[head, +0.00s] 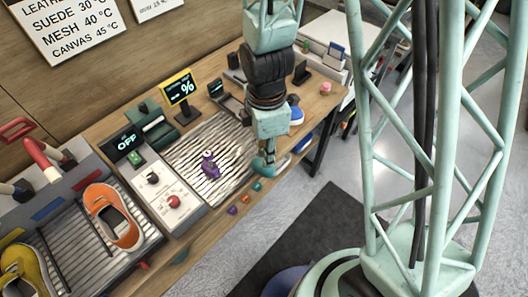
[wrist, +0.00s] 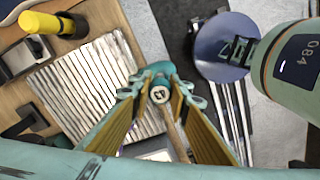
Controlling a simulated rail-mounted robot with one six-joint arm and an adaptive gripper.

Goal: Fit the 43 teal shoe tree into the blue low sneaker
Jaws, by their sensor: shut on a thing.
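My gripper (head: 268,150) is shut on the teal shoe tree (head: 261,168) and holds it near the right end of the slatted mat. In the wrist view my gripper (wrist: 158,98) has its fingers on either side of the teal shoe tree (wrist: 160,75), whose round marked end faces the camera. The size mark is too small to read surely. A blue shoe (head: 297,115), likely the blue low sneaker, shows partly behind my arm in the head view. Its opening is hidden. I cannot make out the sneaker in the wrist view.
A purple shoe tree (head: 210,165) stands on the slatted mat (head: 185,155). An orange sneaker (head: 113,218) and a yellow one (head: 25,275) are on the rack at left. A control box (head: 165,190) stands between. Small coloured pieces (head: 245,198) lie along the bench's front edge.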

